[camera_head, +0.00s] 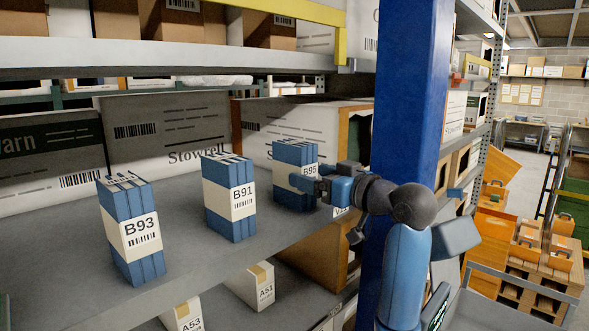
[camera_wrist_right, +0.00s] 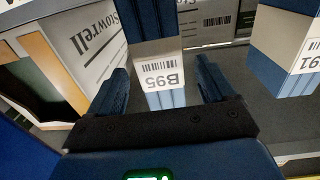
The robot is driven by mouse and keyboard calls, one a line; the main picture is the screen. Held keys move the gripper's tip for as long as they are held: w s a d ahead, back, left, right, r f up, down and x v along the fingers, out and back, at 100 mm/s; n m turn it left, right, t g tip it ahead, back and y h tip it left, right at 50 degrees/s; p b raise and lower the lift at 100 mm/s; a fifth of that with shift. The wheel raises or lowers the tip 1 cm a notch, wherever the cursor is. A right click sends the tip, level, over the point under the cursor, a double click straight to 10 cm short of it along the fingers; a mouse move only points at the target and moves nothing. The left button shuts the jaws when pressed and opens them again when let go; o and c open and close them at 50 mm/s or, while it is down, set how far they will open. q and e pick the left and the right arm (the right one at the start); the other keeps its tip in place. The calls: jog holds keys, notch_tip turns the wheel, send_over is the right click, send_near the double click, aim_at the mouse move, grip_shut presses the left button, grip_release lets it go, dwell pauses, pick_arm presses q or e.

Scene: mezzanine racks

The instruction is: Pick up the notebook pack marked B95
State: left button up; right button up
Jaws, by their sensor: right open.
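The notebook pack marked B95 (camera_head: 290,170) stands upright on the grey shelf, blue with a white label band. My right gripper (camera_head: 310,185) is at its front, partly covering it in the head view. In the right wrist view the B95 pack (camera_wrist_right: 158,72) appears upside down, between the two fingers of my open right gripper (camera_wrist_right: 165,85). Gaps show between the fingers and the pack, and I cannot tell whether either finger touches it. My left gripper is not in view.
Similar packs B91 (camera_head: 230,198) and B93 (camera_head: 133,232) stand to the left on the same shelf (camera_head: 185,215). A blue rack post (camera_head: 408,100) rises close to my right arm. Boxes stand behind the packs. Packs A51 (camera_head: 255,287) and A53 (camera_head: 184,315) are on the level below.

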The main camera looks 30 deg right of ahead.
aim_at(295, 166)
jog(key=shift+w+a, duration=0.15)
jog(key=shift+w, duration=0.3)
jog(key=p+x, duration=0.1)
jog(key=x, duration=0.1)
jog(key=p+x, duration=0.1)
jog(key=p, duration=0.1)
jog(key=shift+w+r, duration=0.35)
jog(key=shift+r, duration=0.05)
jog(key=shift+w+a+f, duration=0.15)
jog(key=shift+w+a, duration=0.25)
jog(key=shift+w, duration=0.35)
jog(key=shift+d, duration=0.1)
jog(key=c, duration=1.3)
jog(key=shift+c, duration=0.5)
